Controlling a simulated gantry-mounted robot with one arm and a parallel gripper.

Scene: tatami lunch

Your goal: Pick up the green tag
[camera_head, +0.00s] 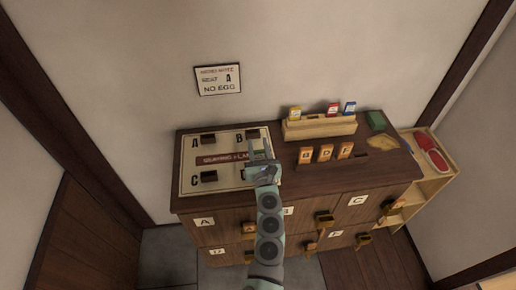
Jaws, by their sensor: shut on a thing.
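My gripper (261,157) is over the right side of the pale board on top of the wooden cabinet. It is shut on what looks like the green tag (259,152); only a small green patch shows between and behind the fingers. The pale board (222,180) carries dark slots lettered A, B and C and a dark red label in its middle. My gripper and arm hide the board's lower right part. I cannot tell whether the tag touches the board.
A wooden rack (318,128) holds yellow, red and blue tags. Orange tags lettered B, D and F (325,153) stand in front of it. A dark green block (376,121) lies at the back right. A low shelf (432,182) with red slippers stands right of the cabinet (375,190).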

